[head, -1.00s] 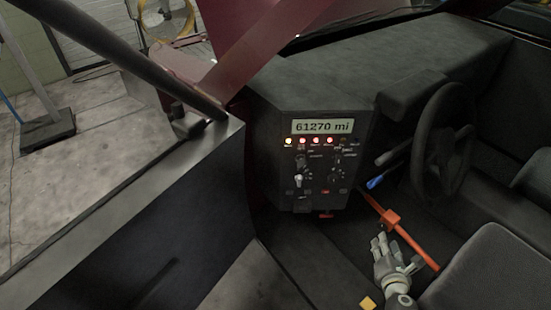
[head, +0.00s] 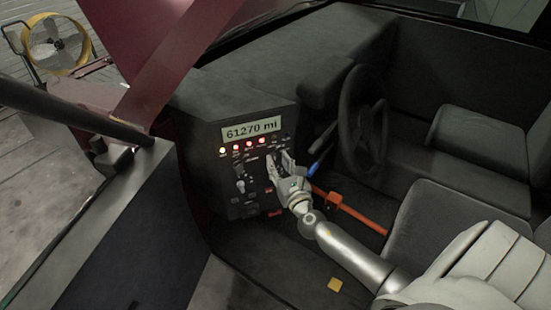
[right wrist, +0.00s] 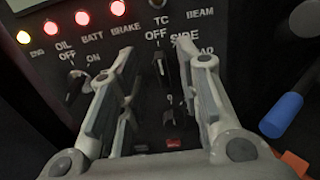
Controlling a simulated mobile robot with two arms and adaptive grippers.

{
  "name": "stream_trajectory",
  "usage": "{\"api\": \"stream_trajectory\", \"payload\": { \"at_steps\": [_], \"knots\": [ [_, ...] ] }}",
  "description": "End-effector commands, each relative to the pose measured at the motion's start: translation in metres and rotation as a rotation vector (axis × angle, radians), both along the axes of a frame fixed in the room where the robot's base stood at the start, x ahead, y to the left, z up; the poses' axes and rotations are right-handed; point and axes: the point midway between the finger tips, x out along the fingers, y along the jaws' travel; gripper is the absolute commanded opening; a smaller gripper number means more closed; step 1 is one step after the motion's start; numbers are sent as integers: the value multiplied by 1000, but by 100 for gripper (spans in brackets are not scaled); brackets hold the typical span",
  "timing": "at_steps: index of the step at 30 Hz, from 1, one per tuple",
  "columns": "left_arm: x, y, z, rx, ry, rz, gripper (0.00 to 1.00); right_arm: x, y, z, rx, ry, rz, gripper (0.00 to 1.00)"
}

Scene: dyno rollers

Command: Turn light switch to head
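The light switch, a dark rotary knob (right wrist: 159,68), shows in the right wrist view under the lettering "OFF" and "SIDE". The end of "HEAD" shows as "AD" beside my finger. The knob's upper end lies just below "OFF". My right gripper (right wrist: 166,62) is open, one finger on each side of the knob with gaps between. In the head view my right gripper (head: 279,158) is at the right part of the dash panel (head: 207,170) and hides the knob. My left gripper is in no view.
A blue-tipped lever (head: 314,169) is close on the right, before the steering wheel (head: 364,122). An orange bar (head: 358,213) is below. Warning lights and a "61270 mi" display (head: 251,130) are above.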

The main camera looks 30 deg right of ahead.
Motion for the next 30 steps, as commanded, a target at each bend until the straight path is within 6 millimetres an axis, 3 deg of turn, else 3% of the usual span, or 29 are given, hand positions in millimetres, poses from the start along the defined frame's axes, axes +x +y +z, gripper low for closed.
{"api": "stream_trajectory", "payload": {
  "at_steps": [7, 17, 25, 30],
  "knots": [
    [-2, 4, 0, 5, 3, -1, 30, 22, -5, 0, -1, 0, 0, 32],
    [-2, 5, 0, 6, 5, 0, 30, 25, -5, -1, 1, 1, 0, 32],
    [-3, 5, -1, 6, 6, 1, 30, 24, -5, -1, 1, 1, 0, 0],
    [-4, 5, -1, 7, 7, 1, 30, 24, -5, -1, 1, 1, 0, 0]
  ]
}}
